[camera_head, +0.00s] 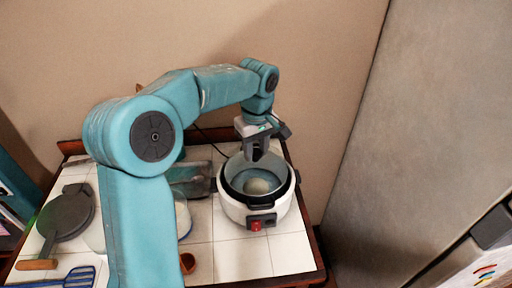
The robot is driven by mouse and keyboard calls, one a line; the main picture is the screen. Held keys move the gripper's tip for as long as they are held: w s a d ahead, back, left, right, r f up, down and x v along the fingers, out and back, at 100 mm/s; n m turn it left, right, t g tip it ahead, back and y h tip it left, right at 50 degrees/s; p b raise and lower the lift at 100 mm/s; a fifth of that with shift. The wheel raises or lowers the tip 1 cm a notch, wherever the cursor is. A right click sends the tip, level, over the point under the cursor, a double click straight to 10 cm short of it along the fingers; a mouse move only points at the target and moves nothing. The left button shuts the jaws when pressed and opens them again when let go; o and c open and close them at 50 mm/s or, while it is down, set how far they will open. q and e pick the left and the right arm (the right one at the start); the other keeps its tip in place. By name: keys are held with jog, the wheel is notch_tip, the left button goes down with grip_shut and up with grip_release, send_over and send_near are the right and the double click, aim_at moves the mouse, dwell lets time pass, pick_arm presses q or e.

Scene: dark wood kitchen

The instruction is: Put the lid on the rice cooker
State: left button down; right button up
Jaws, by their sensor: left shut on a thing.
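The rice cooker (238,213) stands on the right part of the tiled table, white with a dark rim and a red switch on its front. A greyish see-through round shape, which looks like the lid (236,172), lies over its opening. A pale rounded shape shows in the middle of the opening. My left gripper (258,158) points down over the back of the cooker and is shut on what looks like the lid. The fingertips' grip is small in view, and I cannot tell whether the lid touches the rim. My right gripper is not in view.
A dark round pan (66,213) with a wooden handle and a blue slotted spatula (78,277) lie at the left. A small brown cup (188,263) stands left of the cooker. Wall rises behind; a grey panel (430,130) stands right. Tiles in front of the cooker are clear.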

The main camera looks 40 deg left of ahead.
aim_at(257, 154)
pick_arm(q)
jog(key=shift+w+f, duration=0.15)
jog(key=shift+f, duration=0.1)
jog(key=c, duration=0.7)
grip_release()
jog(key=shift+a, duration=0.1)
jog(key=shift+r, duration=0.3)
notch_tip(257, 154, up, 13)
jog(key=p, duration=0.1)
jog(key=shift+d+f+p, duration=0.2)
jog(key=shift+d+p, duration=0.1)
jog(key=shift+p, duration=0.05)
jog(key=shift+s, duration=0.2)
